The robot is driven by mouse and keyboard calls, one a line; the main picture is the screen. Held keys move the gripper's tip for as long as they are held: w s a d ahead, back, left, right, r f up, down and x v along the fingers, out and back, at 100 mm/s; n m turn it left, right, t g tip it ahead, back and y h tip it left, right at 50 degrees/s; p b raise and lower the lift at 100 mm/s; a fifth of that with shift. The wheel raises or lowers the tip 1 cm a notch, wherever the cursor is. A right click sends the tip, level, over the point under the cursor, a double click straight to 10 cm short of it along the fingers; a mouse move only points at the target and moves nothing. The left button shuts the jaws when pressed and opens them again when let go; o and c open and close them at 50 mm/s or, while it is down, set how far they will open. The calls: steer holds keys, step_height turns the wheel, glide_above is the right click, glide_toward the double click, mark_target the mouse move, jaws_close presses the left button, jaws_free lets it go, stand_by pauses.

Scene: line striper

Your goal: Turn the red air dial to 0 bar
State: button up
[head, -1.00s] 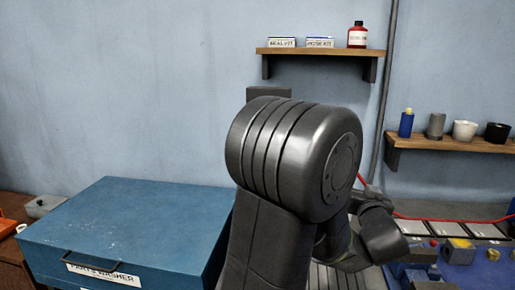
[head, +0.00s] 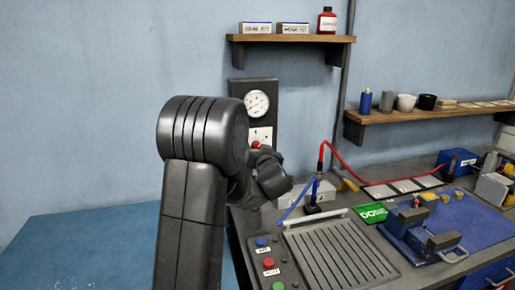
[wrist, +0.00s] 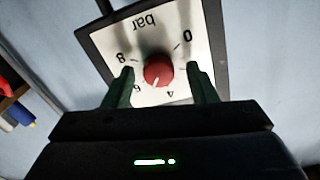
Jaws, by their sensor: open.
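The red air dial (wrist: 158,70) sits on a white scale plate (wrist: 150,35) marked "bar", which appears upside down in the wrist view. The dial's pale pointer mark points between 4 and 6. The 0 is at upper right of the dial, and the 8 at left. My gripper (wrist: 160,67) is open, with one finger on each side of the dial; I cannot tell whether either touches it. The right finger covers part of the scale. In the head view the red dial (head: 256,145) shows just above my wrist, below a round gauge (head: 257,103).
A shelf (head: 290,39) with boxes and a red bottle hangs above the gauge. The bench at right holds a button panel, a ribbed tray (head: 340,255), a green DONE pad (head: 370,213) and a blue fixture.

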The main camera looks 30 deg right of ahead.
steer(key=shift+d, duration=0.15)
steer(key=c, duration=1)
